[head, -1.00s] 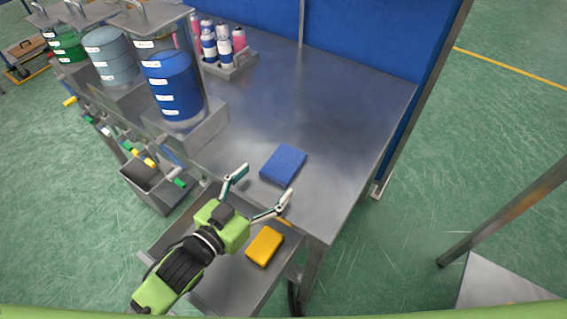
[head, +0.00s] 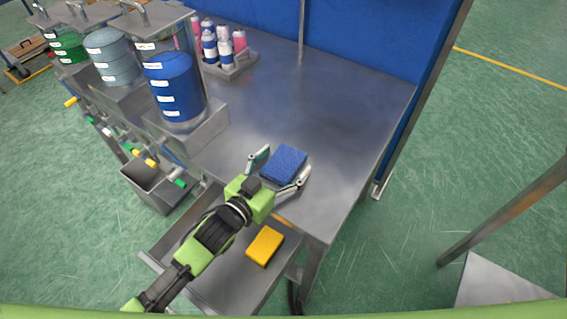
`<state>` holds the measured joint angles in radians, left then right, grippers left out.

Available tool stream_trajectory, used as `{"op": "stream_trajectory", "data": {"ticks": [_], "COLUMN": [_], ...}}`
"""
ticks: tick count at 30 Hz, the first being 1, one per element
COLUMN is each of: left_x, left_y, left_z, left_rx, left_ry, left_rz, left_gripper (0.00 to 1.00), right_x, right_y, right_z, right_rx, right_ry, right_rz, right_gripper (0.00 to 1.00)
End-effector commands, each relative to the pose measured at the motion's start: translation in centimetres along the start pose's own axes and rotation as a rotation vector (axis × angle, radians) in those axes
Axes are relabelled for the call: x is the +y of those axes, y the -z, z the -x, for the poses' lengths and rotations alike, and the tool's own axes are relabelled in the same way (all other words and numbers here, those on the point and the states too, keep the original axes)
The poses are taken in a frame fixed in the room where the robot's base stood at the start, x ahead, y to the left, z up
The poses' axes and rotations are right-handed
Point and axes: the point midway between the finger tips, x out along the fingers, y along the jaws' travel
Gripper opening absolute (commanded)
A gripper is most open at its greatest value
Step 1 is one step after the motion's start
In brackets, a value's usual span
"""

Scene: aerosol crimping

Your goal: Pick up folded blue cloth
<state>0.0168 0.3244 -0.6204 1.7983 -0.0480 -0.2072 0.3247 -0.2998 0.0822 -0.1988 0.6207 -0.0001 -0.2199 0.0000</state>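The folded blue cloth (head: 285,164) lies flat on the steel table (head: 335,125) near its front edge. My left gripper (head: 280,170) is at the cloth, one finger beside its left side and the other beside its lower right side. The fingers are spread apart with the cloth between them. I cannot tell whether either fingertip touches it. My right gripper is not in view.
A yellow block (head: 265,245) lies on the lower shelf (head: 225,275) below the table front. Drums stand on the left, including a blue drum (head: 176,88). A rack (head: 232,69) of bottles stands at the back. The table's middle and right are clear.

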Motion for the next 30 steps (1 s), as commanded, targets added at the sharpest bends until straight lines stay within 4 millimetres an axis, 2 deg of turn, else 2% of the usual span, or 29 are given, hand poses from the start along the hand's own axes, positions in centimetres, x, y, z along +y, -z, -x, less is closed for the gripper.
{"op": "stream_trajectory", "data": {"ticks": [1, 4, 5, 15, 20, 24, 30], "left_x": [0.0, 0.0, 0.0, 0.0, 0.0, -0.3, -4.5], "left_y": [0.0, 0.0, 0.0, 0.1, 1.2, 3.8, 8.4], "left_z": [0.0, 0.0, 0.0, 0.1, 0.2, 0.5, 1.0], "left_rx": [0.0, 0.0, 0.0, 0.0, 0.003, 0.006, 0.006], "left_ry": [0.0, 0.0, 0.0, 0.0, 0.0, 0.0, 0.002], "left_rz": [0.0, 0.0, 0.0, 0.0, -0.001, -0.005, -0.011], "left_gripper": [0.67, 0.41, 0.38, 0.37, 0.37, 0.37, 0.37], "right_x": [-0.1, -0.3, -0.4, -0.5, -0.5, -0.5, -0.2], "right_y": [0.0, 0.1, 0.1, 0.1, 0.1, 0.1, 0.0], "right_z": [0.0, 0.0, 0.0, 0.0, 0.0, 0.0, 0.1], "right_rx": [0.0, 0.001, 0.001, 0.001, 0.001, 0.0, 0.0], "right_ry": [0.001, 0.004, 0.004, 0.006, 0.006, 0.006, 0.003], "right_rz": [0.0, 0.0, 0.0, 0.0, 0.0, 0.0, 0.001], "right_gripper": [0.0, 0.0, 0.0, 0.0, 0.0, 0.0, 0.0]}}
